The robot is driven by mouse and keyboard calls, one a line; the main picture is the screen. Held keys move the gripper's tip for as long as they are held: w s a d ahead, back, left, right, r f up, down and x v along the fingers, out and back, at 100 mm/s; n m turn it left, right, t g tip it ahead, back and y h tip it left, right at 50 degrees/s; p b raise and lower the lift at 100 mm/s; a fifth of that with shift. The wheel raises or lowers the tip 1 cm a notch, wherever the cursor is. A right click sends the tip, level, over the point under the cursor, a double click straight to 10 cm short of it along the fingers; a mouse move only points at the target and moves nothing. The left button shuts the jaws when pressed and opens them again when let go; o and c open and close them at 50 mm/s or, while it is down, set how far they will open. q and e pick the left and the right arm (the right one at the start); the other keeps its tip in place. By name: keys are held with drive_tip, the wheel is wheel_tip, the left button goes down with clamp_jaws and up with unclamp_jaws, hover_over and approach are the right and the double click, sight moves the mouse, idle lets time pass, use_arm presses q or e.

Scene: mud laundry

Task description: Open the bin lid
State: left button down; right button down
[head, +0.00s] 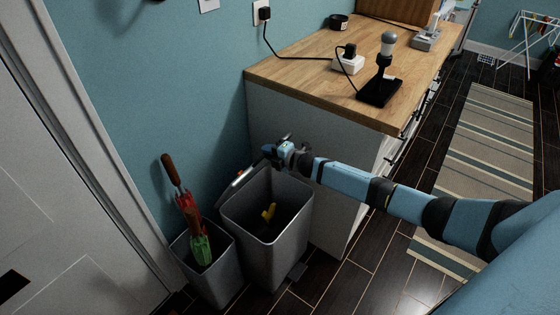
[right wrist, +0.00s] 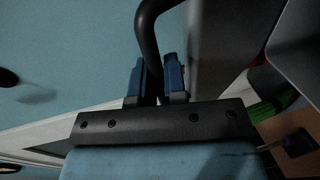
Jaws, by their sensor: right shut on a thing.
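The grey bin (head: 289,240) stands on the floor by the wall, in front of the cabinet's end. Its top is open and a yellow item (head: 269,212) shows inside. The lid (head: 240,181) stands raised at the bin's back edge, seen nearly edge-on. My right gripper (head: 280,149) is above the bin's back corner, beside the cabinet. In the right wrist view its blue fingers (right wrist: 158,84) are closed around a dark curved handle (right wrist: 148,35). How the handle joins the lid is hard to make out. My left gripper is not in view.
A smaller grey bin (head: 216,275) with an umbrella (head: 187,210) stands left of the bin. The cabinet with a wooden top (head: 330,85) is close on the right, bearing a lamp (head: 384,70) and cords. A door (head: 60,190) is at left. A striped rug (head: 485,160) lies right.

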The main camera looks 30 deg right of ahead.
drive_tip(key=shift+w+a+r, duration=0.3)
drive_tip(key=shift+w+r, duration=0.2)
drive_tip(key=shift+w, duration=0.3)
drive_tip(key=shift+w+a+r, duration=0.1)
drive_tip(key=shift+w+a, duration=0.05)
drive_tip(key=shift+w, duration=0.15)
drive_tip(key=c, duration=1.2)
unclamp_jaws()
drive_tip(key=shift+s, duration=0.1)
